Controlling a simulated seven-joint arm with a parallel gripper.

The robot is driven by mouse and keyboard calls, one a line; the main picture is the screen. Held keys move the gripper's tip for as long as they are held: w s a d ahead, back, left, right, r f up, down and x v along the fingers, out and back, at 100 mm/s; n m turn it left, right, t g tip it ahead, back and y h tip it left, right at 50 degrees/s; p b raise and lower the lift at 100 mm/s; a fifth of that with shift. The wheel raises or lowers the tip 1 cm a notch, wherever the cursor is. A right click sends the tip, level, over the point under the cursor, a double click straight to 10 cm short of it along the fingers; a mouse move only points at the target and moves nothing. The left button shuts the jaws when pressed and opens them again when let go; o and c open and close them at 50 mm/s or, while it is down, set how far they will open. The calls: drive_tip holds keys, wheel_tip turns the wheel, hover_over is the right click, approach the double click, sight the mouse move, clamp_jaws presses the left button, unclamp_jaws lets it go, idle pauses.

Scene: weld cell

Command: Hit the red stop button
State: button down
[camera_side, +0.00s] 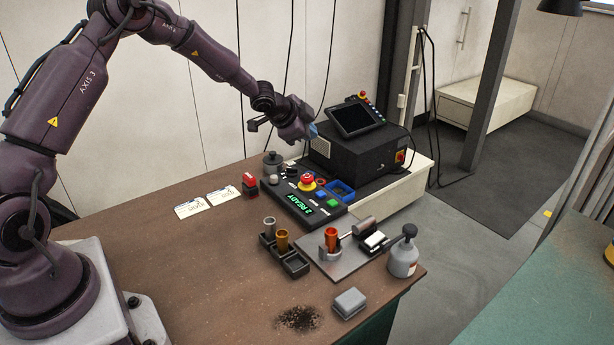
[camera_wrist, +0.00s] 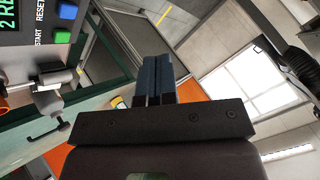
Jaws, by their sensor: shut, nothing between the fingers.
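The red stop button (camera_side: 307,182) is a red mushroom head on a yellow base on the black control panel (camera_side: 299,205), on the brown table. My gripper (camera_side: 313,131) is above and behind the panel, in front of the black controller box, apart from the button. In the wrist view my gripper (camera_wrist: 158,80) shows its two dark blue fingers together, with nothing between them. The wrist view shows only a panel corner (camera_wrist: 50,25) with a blue and a green button at upper left. The red button is not in that view.
A black controller box (camera_side: 355,148) with a tilted screen stands behind the panel. Beside the panel are a red-topped stamp (camera_side: 249,184), a grey round pot (camera_side: 272,164) and a blue bin (camera_side: 341,191). Cups, a fixture plate and a bottle (camera_side: 404,256) stand in front.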

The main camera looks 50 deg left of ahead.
sight(308, 177)
drive_tip(key=shift+f, duration=4.3)
drive_tip(key=shift+f, duration=0.15)
drive_tip(key=shift+f, duration=0.3)
drive_tip(key=shift+f, duration=0.4)
drive_tip(key=shift+r, duration=0.85)
drive_tip(key=shift+r, duration=2.5)
